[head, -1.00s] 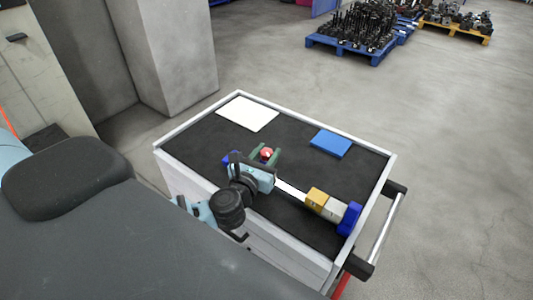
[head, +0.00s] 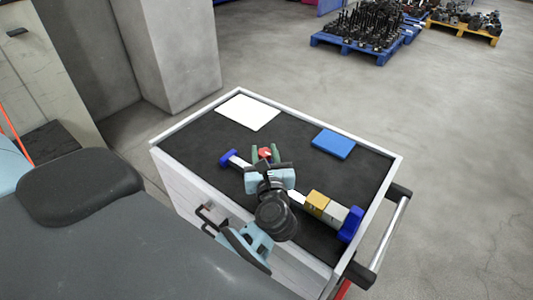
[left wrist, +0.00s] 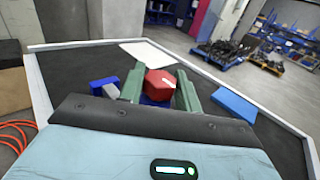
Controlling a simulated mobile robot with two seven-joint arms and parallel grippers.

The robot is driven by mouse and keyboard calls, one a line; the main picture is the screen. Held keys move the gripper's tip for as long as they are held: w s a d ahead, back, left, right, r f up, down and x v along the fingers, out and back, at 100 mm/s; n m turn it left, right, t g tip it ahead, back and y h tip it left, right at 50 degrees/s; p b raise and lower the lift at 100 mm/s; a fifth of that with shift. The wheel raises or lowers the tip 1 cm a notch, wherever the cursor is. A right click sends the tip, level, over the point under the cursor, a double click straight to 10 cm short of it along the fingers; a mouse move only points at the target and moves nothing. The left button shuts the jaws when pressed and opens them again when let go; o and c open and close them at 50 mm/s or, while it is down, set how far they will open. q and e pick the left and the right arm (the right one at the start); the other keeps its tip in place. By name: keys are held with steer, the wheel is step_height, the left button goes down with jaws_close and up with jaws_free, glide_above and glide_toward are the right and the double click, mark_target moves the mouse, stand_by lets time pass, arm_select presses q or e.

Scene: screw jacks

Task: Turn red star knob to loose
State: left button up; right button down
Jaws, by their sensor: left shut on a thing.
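The red knob (head: 265,153) sits on the screw jack on the cart top; it also shows in the left wrist view (left wrist: 160,85) with a blue part just under it. My left gripper (head: 266,155) has its green fingers on both sides of the knob and is shut on it. The jack's bar (head: 296,196) runs from a blue end (head: 228,158) at the left to a larger blue end (head: 350,224) at the right, with a yellow block (head: 317,203) and a pale block beside it. My gripper hides the bar's middle. My right gripper is not in view.
The cart top (head: 190,145) is dark with a raised white rim. A white sheet (head: 248,112) lies at the back left and a blue box (head: 333,143) at the back right. A handle (head: 387,240) sticks out on the right side. Loaded pallets stand far behind.

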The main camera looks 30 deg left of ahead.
arm_select(q)
steer(key=shift+r, duration=0.15)
steer(key=o, duration=1)
